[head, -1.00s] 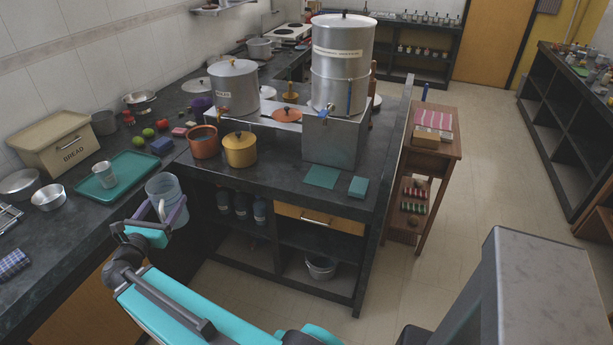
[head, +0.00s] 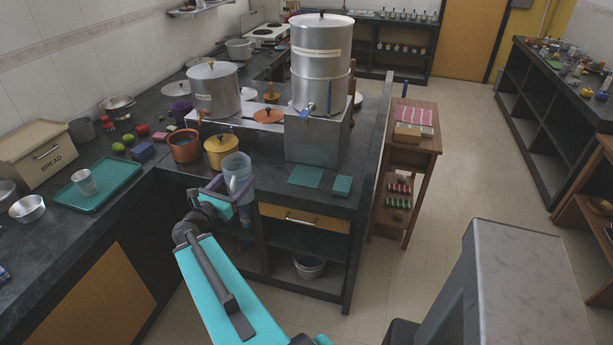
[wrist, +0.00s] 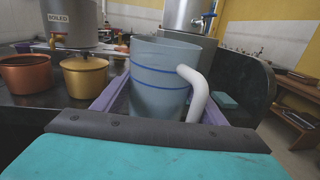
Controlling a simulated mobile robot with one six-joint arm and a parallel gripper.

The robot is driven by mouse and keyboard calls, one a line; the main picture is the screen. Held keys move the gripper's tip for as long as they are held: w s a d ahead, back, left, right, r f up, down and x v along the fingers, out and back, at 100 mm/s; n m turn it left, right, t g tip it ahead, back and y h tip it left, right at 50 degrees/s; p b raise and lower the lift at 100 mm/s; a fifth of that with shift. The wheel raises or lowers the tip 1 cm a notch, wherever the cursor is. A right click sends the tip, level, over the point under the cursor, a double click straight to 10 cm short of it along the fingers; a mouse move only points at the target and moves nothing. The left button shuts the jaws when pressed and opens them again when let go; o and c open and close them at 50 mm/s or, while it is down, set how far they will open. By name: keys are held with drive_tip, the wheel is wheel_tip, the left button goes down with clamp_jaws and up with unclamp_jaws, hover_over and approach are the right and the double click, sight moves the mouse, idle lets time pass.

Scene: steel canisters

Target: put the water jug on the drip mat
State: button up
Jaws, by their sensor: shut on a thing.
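The water jug (head: 236,171) is a translucent blue-grey jug with a pale handle. It is held in my gripper (head: 229,192), in front of the counter's front edge and near the yellow pot. In the wrist view the jug (wrist: 158,85) stands upright between the purple fingers, with two blue lines around it and its white handle toward the right. My gripper (wrist: 160,105) is shut on it. The drip mat looks to be the flat teal square (head: 305,176) on the counter, below the large steel canister's tap and to the right of the jug. Nothing lies on it.
A teal block (head: 342,185) lies right of the mat. The large steel canister (head: 320,65) stands on a metal box (head: 315,140) behind it. An orange pot (head: 184,146) and a yellow pot (head: 221,152) stand left of the mat. A teal tray (head: 112,190) holds a cup.

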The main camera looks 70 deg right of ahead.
drive_tip(key=s+d+m+g, duration=0.1)
drive_tip(key=s+d, duration=0.3)
drive_tip(key=s, duration=0.3)
drive_tip(key=s+d+m+g, duration=0.1)
drive_tip(key=s+d+g, duration=0.1)
drive_tip(key=s, duration=0.4)
drive_tip(key=s+d+m+g+y, duration=0.1)
drive_tip(key=s+d, duration=0.4)
drive_tip(key=s, duration=0.2)
drive_tip(key=shift+s+d+f+g, duration=0.3)
drive_tip(key=shift+d+f+g, duration=0.05)
drive_tip(key=shift+f+g, duration=0.1)
drive_tip(key=shift+w+d+f+b, duration=0.1)
drive_tip(key=shift+f+b, duration=0.05)
drive_tip(key=shift+b, duration=0.15)
drive_tip(key=w+d, duration=0.3)
drive_tip(key=d, duration=0.4)
drive_tip(key=w+d+f+b, duration=0.1)
drive_tip(key=w+d, duration=0.2)
drive_tip(key=d, duration=0.4)
drive_tip(key=shift+w+b, duration=0.3)
drive_tip(key=shift+w, duration=0.1)
drive_tip(key=shift+d+f, duration=0.1)
drive_tip(key=shift+f, duration=0.1)
drive_tip(key=shift+f+p, duration=0.65)
drive_tip(key=shift+f, duration=1)
drive_tip(key=shift+f, duration=0.15)
